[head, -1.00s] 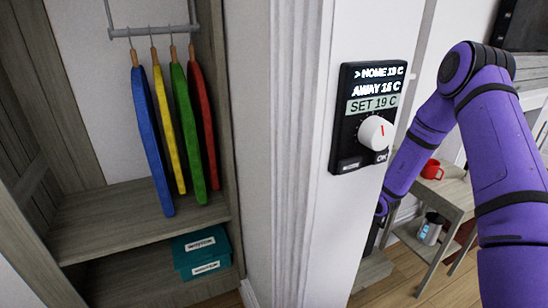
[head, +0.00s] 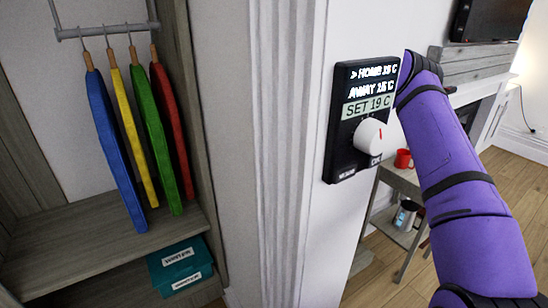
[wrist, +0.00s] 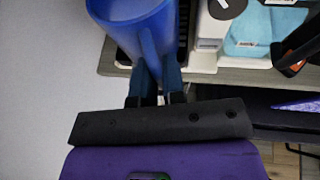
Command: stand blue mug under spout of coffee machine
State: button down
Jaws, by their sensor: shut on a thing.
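The blue mug (wrist: 140,30) is at the top of the wrist view, its open rim toward the camera. My gripper (wrist: 158,88) is shut on the mug at its near side, where the fingers meet it; the exact hold, handle or wall, is hard to make out. A dark slatted piece and a white body with a dark round part (wrist: 222,8) show just right of the mug; I cannot tell whether these belong to the coffee machine. No spout is visible. The head view shows my arm, but the gripper and blue mug are hidden there.
In the head view, a thermostat (head: 362,120) is on the wall near my arm. A red mug (head: 403,158) stands on a small table (head: 408,178) behind it.

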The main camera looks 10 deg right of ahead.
jog(key=w+a, duration=0.1)
jog(key=w, duration=0.2)
jog(key=w+a, duration=0.1)
jog(key=w, duration=0.1)
jog(key=shift+a+f, duration=0.2)
jog(key=shift+a, duration=0.15)
jog(key=shift+s+f, duration=0.1)
jog(key=shift+f, duration=0.45)
jog(key=shift+f, duration=0.1)
jog(key=c, duration=1.2)
grip_release()
jog(key=shift+s+d, duration=0.15)
jog(key=v, duration=1.1)
jog(key=shift+s+d+r, duration=0.2)
jog(key=shift+s+r, duration=0.05)
jog(key=shift+s, duration=0.05)
